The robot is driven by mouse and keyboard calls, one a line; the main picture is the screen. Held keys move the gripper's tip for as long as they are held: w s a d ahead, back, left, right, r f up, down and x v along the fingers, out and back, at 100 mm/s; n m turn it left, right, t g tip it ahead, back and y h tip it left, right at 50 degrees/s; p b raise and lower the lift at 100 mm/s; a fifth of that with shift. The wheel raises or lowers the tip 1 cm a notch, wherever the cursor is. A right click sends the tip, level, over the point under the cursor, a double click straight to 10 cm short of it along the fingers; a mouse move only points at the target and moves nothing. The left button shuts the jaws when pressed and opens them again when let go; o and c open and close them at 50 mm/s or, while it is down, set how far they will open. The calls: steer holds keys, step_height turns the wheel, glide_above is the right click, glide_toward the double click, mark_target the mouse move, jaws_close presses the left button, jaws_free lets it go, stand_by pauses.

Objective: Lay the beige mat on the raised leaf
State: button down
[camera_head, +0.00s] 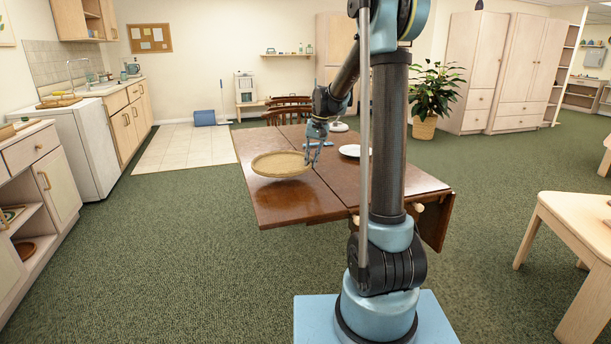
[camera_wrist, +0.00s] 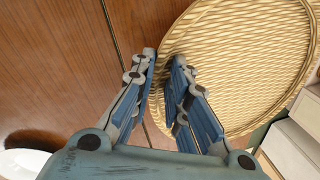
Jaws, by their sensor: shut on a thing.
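The beige mat (camera_head: 281,164) is round and woven, with a raised-looking rim. It is over the left leaf (camera_head: 275,207) of the brown wooden table, which is level with the middle part. The mat looks roughly flat; I cannot tell whether its underside touches the leaf. My gripper (camera_head: 311,162) is at the mat's right edge, shut on its rim. In the wrist view the mat (camera_wrist: 240,60) fills the upper right, and my fingertips (camera_wrist: 160,62) meet at its near edge. The fingers hide a little of the rim.
A white plate (camera_head: 351,151) stands on the middle of the table, right of my gripper. The table's right leaf (camera_head: 437,222) hangs down. Dark chairs (camera_head: 290,110) stand behind the table. A pale table (camera_head: 575,225) is at the right. Green carpet is clear at the left.

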mark_target(310, 179)
steer(key=shift+d+f, duration=0.1)
steer(key=shift+f, duration=2.75)
steer(key=c, duration=1.8)
jaws_free()
steer(key=shift+c, duration=0.2)
step_height(310, 179, up, 11)
steer(key=d, duration=0.2)
steer(key=s+d+r, duration=0.2)
steer(key=s+d, duration=0.2)
steer(key=s, duration=0.8)
steer(key=s+d+f, duration=0.2)
steer(key=s+f, duration=0.2)
steer(key=s, duration=0.5)
steer(key=s+d+f+n+t+h, duration=0.1)
steer(key=s+d+f, duration=0.1)
steer(key=s+f, duration=0.3)
steer(key=s+d+f+t+h, duration=0.1)
steer(key=s+f, duration=0.4)
steer(key=s, duration=0.8)
steer(key=shift+s+d, duration=0.35)
steer(key=shift+d, duration=0.45)
